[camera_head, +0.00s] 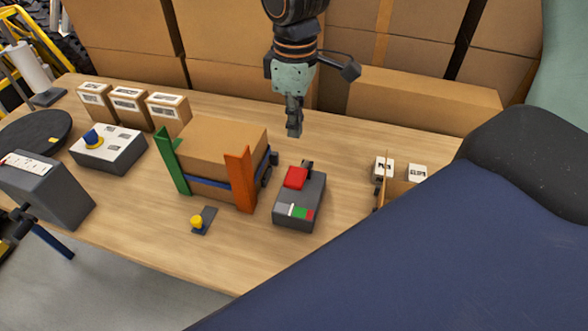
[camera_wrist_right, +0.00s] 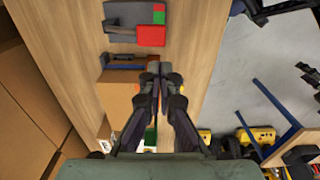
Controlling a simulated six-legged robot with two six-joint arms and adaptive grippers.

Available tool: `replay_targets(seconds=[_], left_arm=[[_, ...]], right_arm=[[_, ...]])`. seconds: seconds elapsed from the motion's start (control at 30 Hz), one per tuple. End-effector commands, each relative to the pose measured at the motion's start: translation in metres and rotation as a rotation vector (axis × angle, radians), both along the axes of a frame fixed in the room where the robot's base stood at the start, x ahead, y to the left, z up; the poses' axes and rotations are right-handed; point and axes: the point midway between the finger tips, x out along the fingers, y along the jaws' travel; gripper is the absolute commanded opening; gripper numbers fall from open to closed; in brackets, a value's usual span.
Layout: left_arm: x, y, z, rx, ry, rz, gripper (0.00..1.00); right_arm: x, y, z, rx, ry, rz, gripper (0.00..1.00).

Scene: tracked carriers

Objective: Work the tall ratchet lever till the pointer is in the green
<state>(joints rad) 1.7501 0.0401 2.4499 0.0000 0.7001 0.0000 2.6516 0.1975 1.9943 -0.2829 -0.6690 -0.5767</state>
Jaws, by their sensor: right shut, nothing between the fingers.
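A dark grey box (camera_head: 287,213) stands on the table with a red block (camera_head: 296,177) on its far end. A dark upright part (camera_head: 308,168) beside the red block may be the lever. A white, green and red gauge strip (camera_head: 300,212) is on its near end; the pointer is too small to read. In the right wrist view the grey box (camera_wrist_right: 127,14) and red block (camera_wrist_right: 151,36) lie beyond my fingertips. My right gripper (camera_head: 294,132) is shut and empty, above the table behind the grey box, apart from it. My left gripper is not in view.
Left of the grey box, a strapped carton (camera_head: 222,141) stands between a green post (camera_head: 171,160) and an orange post (camera_head: 240,180). A small yellow-knobbed part (camera_head: 197,222) lies in front. Large cartons line the back.

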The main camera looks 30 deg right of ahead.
Motion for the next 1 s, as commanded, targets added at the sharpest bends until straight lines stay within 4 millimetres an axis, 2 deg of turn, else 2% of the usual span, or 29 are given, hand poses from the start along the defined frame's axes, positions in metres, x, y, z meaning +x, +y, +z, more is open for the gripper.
replay_targets(seconds=[0.6,0.8,1.0], left_arm=[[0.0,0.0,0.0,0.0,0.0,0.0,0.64],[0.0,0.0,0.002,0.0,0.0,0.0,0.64],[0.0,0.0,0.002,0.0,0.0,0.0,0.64]], right_arm=[[0.003,-0.001,-0.108,0.0,0.004,0.0,0.0],[0.003,-0.001,-0.129,0.0,0.001,0.0,0.0],[0.003,-0.001,-0.136,0.001,0.001,0.0,0.0]])
